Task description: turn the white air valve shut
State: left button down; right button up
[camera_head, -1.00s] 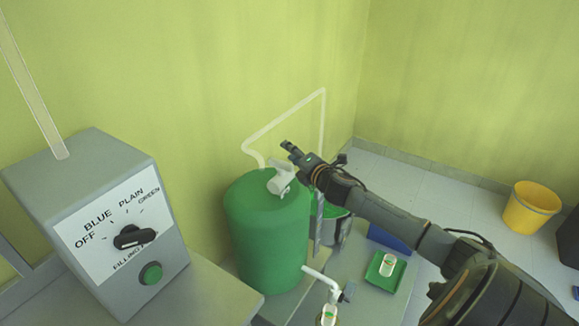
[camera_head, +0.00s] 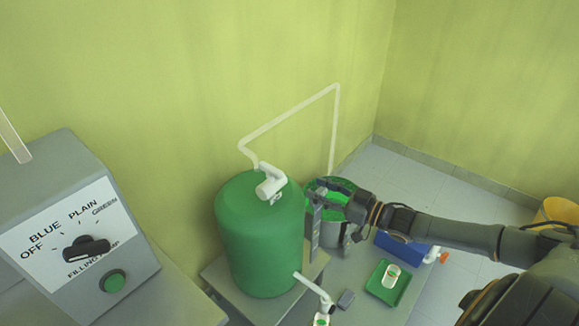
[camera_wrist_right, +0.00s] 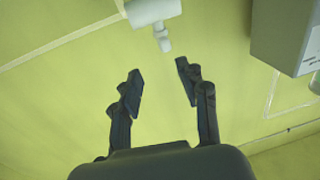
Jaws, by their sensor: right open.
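The white air valve (camera_head: 270,182) sits on top of the green tank (camera_head: 258,240), with a pale pipe (camera_head: 290,118) rising from it. In the right wrist view the white valve (camera_wrist_right: 154,12) shows at the top edge, with a short handle (camera_wrist_right: 164,40) pointing down. My right gripper (camera_head: 316,197) is beside the tank's upper right side, lower than the valve and apart from it. In the right wrist view its two dark fingers (camera_wrist_right: 158,90) are spread with nothing between them. My left gripper is in neither view.
A grey control box (camera_head: 75,220) with a black knob (camera_head: 86,248) and green button (camera_head: 112,281) stands at the left. A green tray (camera_head: 402,290) holds a small jar (camera_head: 391,276), near a blue box (camera_head: 398,246).

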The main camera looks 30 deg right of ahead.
aim_at(282, 175)
jog(key=x, duration=1.2)
jog(key=shift+w+a+r, duration=0.2)
jog(key=shift+a+r, duration=0.1)
jog(key=shift+a, duration=0.05)
jog(key=shift+w+a, duration=0.35)
jog(key=shift+w, duration=0.3)
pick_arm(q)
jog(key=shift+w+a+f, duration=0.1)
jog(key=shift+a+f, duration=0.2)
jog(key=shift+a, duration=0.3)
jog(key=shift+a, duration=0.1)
pick_arm(e)
grip_shut()
jog(key=shift+a+r+m+t+h+p, duration=0.25)
jog(key=shift+m+h+p, duration=0.2)
jog(key=shift+p, duration=0.25)
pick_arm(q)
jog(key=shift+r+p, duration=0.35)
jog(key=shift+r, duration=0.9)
pick_arm(e)
jog(key=shift+d+f+m+t+h, duration=0.15)
jog(key=shift+f+m+t+h, duration=0.15)
jog(key=shift+h, duration=0.35)
